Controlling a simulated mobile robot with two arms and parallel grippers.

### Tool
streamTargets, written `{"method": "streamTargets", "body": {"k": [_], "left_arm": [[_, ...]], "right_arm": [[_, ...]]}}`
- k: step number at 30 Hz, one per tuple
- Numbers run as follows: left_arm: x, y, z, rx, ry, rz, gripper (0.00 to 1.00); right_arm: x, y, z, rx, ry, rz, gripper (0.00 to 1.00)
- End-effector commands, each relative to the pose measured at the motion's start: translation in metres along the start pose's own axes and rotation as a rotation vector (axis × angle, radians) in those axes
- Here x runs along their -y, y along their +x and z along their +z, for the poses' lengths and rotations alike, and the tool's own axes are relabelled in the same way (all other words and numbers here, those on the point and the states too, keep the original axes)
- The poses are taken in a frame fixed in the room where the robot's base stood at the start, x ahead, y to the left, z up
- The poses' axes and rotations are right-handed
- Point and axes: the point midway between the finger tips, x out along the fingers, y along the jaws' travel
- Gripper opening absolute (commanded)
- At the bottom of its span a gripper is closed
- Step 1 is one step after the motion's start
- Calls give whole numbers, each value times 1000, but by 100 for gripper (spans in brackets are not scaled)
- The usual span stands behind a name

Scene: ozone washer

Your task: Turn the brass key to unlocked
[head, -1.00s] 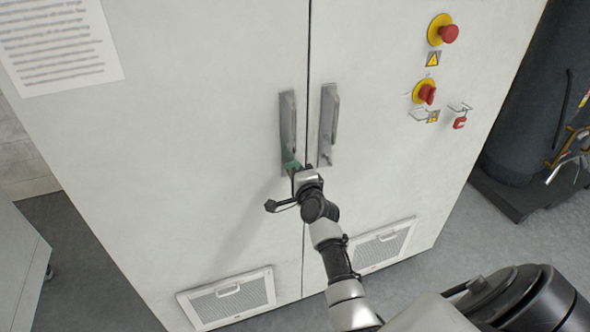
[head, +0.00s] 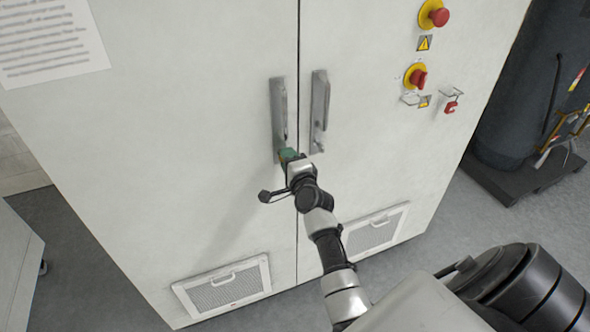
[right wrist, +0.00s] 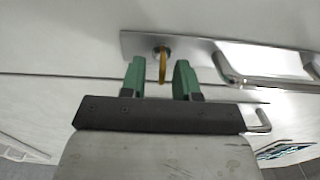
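The brass key (right wrist: 163,67) sticks out of a round lock at the end of a metal handle plate (right wrist: 200,50) in the right wrist view. My right gripper (right wrist: 158,80) has its two green fingers apart, one on each side of the key, with visible gaps to it. In the head view my right gripper (head: 289,155) is at the lower end of the left door handle (head: 279,108) and hides the key. My left gripper is not in view.
The right door handle (head: 319,105) stands close beside my gripper, across the door seam. Red knobs on yellow plates (head: 415,76) and a red padlock (head: 451,107) are on the right door. Vents (head: 225,287) are low on the doors.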

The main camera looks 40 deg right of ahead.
Motion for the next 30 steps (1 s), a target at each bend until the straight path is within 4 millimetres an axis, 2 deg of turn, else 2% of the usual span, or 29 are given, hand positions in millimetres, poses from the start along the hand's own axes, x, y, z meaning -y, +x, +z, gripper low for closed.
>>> {"method": "streamTargets", "body": {"k": [9,15,20,30], "left_arm": [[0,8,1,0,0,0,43],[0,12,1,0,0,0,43],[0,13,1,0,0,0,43],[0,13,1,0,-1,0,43]], "right_arm": [[-3,-62,0,-2,1,1,31],[-2,-90,0,-1,1,1,31],[0,-98,0,-1,1,0,31],[0,-98,0,-1,1,0,31]]}}
